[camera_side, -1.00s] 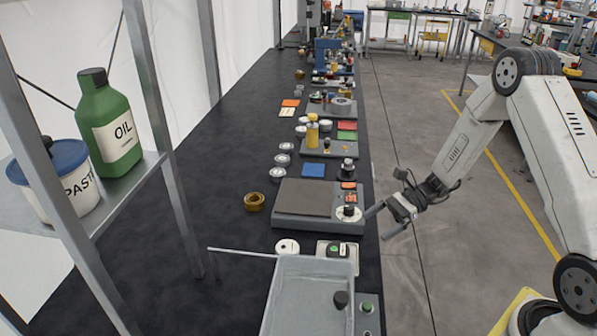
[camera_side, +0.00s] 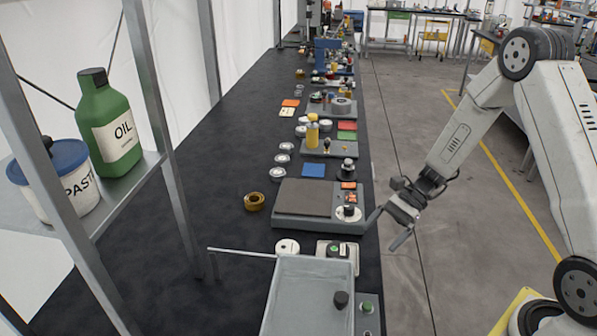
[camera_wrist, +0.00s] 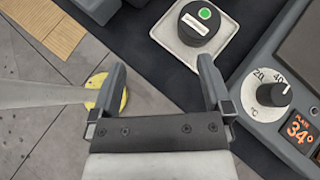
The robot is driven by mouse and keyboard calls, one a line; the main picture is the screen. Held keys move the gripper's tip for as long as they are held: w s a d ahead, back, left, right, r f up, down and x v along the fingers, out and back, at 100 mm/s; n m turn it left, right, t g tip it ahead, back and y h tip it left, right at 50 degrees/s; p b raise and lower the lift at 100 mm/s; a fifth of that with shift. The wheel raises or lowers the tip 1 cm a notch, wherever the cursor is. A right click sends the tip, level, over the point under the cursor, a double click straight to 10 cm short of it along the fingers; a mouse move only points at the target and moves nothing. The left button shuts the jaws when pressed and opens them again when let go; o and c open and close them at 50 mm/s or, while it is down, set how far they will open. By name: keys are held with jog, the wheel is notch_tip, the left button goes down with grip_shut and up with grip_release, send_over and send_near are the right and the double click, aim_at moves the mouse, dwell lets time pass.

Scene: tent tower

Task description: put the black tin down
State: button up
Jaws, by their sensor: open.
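The black tin (camera_wrist: 199,22), round with a green dot and a pale label on its lid, sits on a white square dish (camera_wrist: 171,38) at the top of the wrist view. In the side view the tin (camera_side: 333,249) is small, on its pale dish near the bench's right edge. My gripper (camera_side: 388,228) is to the right of the bench edge, apart from the tin. In the wrist view my gripper (camera_wrist: 162,72) has its fingers wide apart with nothing between them.
A grey hot plate (camera_side: 305,199) with a white dial (camera_wrist: 268,92) stands beyond the dish. A grey tray (camera_side: 305,297) is in front of it. A brass ring (camera_side: 254,201) and white disc (camera_side: 287,247) lie to the left. Floor is clear beside the bench.

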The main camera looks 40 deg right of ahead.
jog(key=s+a+r+n+t+h, duration=0.1)
jog(key=s+r+n+h, duration=0.2)
jog(key=n+h, duration=0.2)
jog(key=s+a+r+n+h, duration=0.2)
jog(key=n+h, duration=0.4)
jog(key=n, duration=0.6)
jog(key=shift+s+r+n+t, duration=0.35)
jog(key=shift+s+r, duration=0.5)
jog(key=shift+s, duration=0.35)
jog(key=shift+a, duration=0.1)
